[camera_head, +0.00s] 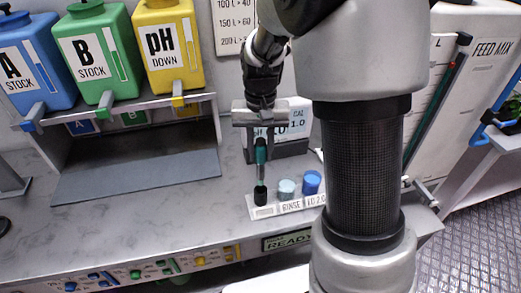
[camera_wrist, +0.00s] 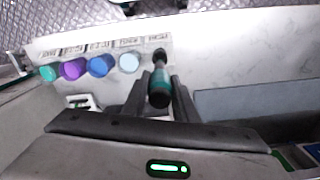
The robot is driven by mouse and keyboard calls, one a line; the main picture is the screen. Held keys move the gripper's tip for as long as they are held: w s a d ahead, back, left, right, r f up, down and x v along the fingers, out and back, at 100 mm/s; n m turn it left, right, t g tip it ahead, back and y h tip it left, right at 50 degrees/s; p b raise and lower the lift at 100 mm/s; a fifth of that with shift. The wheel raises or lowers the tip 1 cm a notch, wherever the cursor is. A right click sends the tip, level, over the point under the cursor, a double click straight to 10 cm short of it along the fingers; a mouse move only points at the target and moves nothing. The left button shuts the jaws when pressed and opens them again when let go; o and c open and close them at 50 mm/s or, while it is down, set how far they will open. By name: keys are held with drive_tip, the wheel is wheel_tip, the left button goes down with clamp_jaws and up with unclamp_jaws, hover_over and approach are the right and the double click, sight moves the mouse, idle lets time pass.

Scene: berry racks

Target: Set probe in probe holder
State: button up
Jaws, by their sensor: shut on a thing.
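My gripper (camera_head: 261,136) is shut on the upper part of the teal probe (camera_head: 261,153), which hangs about upright with its tip down. In the wrist view my gripper (camera_wrist: 160,86) has a finger on each side of the probe (camera_wrist: 160,78), whose black top end faces the camera. A black cup-like holder (camera_head: 260,196) stands at the left end of a white labelled strip (camera_head: 292,208). The probe's lower end lines up with this holder and appears to meet it; I cannot tell how deep it sits. The holder also shows beyond the probe in the wrist view (camera_wrist: 159,54).
A pale blue cup (camera_head: 286,189) and a blue cup (camera_head: 311,182) stand beside the holder; purple (camera_wrist: 73,68) and green (camera_wrist: 48,72) ones follow. A display (camera_head: 298,118) stands behind my gripper. Shelved tanks (camera_head: 98,55) are left; the counter (camera_head: 120,222) is clear there.

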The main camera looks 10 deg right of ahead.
sight(261, 172)
drive_tip(key=shift+f+b, duration=2.9)
drive_tip(key=shift+f, duration=1.35)
drive_tip(key=o, duration=1.1)
drive_tip(key=shift+o, duration=0.2)
wheel_tip(261, 172, up, 17)
drive_tip(key=shift+r+p, duration=0.2)
drive_tip(key=shift+p, duration=0.4)
drive_tip(key=shift+r, duration=0.1)
